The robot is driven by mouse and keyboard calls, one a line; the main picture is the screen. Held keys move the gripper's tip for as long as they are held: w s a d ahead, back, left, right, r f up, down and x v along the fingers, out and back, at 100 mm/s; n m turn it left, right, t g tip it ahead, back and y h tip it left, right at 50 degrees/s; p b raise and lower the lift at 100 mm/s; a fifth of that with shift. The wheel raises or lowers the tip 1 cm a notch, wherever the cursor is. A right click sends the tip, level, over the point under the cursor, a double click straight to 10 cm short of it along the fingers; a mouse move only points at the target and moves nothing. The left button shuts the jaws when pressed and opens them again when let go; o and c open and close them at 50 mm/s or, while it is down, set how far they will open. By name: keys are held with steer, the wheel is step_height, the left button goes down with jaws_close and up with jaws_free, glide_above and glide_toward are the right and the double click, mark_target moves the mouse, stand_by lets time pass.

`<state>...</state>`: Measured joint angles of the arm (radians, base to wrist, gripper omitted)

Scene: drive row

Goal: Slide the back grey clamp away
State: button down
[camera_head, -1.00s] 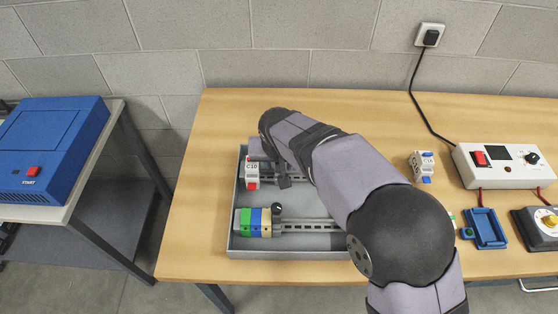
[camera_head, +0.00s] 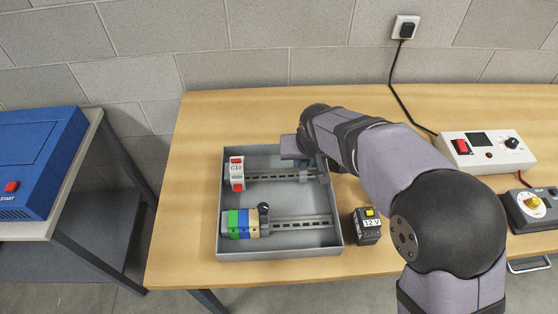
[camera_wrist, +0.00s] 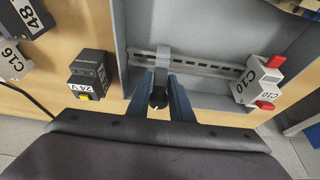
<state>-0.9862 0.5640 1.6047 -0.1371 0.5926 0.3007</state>
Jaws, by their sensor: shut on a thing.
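The back grey clamp (camera_wrist: 163,54) sits on the back slotted rail (camera_wrist: 205,68) in the wrist view. My gripper (camera_wrist: 160,90) is shut on the clamp, with its black knob between the blue-grey fingers. In the head view the clamp (camera_head: 304,176) shows beside my wrist, near the right end of the back rail (camera_head: 265,177), and my fingers are mostly hidden. The white and red C10 block (camera_head: 237,174) stands at the rail's left end. A long stretch of bare rail lies between it and the clamp.
The grey tray (camera_head: 280,253) holds both rails. Blue, green and yellow blocks (camera_head: 244,223) and a black-knobbed clamp (camera_head: 263,212) stand on the front rail. A power supply (camera_head: 485,150) is farther right.

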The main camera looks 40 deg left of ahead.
steer(key=shift+w+d, duration=0.55)
steer(key=c, duration=1.7)
jaws_free()
steer(key=shift+b+v, duration=0.75)
steer(key=shift+v, duration=2.95)
